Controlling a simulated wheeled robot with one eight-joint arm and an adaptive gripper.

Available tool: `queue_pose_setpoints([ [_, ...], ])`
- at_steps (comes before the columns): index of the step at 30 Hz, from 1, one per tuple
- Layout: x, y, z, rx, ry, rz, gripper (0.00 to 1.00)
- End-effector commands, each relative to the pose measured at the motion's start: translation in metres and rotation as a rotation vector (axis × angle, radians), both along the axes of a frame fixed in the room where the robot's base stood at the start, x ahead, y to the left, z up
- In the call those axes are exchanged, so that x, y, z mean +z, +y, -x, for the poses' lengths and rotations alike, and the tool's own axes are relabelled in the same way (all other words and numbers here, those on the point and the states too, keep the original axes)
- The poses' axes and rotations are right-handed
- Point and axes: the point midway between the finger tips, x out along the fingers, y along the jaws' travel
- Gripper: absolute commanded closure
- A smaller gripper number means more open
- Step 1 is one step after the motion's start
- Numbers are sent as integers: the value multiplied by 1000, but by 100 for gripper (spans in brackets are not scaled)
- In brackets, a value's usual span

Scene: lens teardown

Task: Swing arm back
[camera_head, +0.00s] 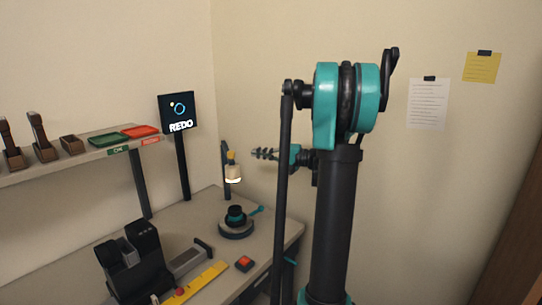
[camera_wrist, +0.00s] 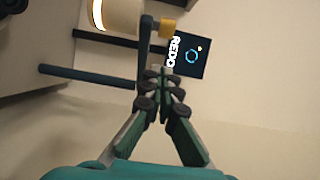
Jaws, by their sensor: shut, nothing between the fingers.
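A cream lamp-like head (camera_head: 233,173) with a glowing lower rim and a yellow knob (camera_head: 231,156) hangs beside a dark upright post (camera_head: 226,185) at the back of the bench. In the wrist view the head (camera_wrist: 118,14) and its yellow knob (camera_wrist: 167,27) are just beyond the fingertips, with a dark bar (camera_wrist: 144,45) close to them. My gripper (camera_head: 257,153) is to the right of the head, its fingers pointing left. In the wrist view its fingers (camera_wrist: 160,88) are together and empty. Whether they touch the bar, I cannot tell.
A round dark fixture with a teal lever (camera_head: 236,222) stands on the bench below the head. A display reading REDO (camera_head: 178,112) stands behind left. A red button (camera_head: 245,263), a yellow ruler (camera_head: 200,284) and a black device (camera_head: 133,262) are nearer. A shelf (camera_head: 80,155) holds trays.

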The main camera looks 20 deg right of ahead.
Motion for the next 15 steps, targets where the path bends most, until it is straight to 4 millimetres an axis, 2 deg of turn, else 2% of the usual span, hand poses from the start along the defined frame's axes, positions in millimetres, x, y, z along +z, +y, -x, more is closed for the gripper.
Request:
queue_pose_setpoints([
  [3,0,20,-9,3,0,0,100],
  [6,0,34,-4,2,0,0,100],
  [10,0,47,-1,1,0,0,100],
  [15,0,53,0,0,0,0,100],
])
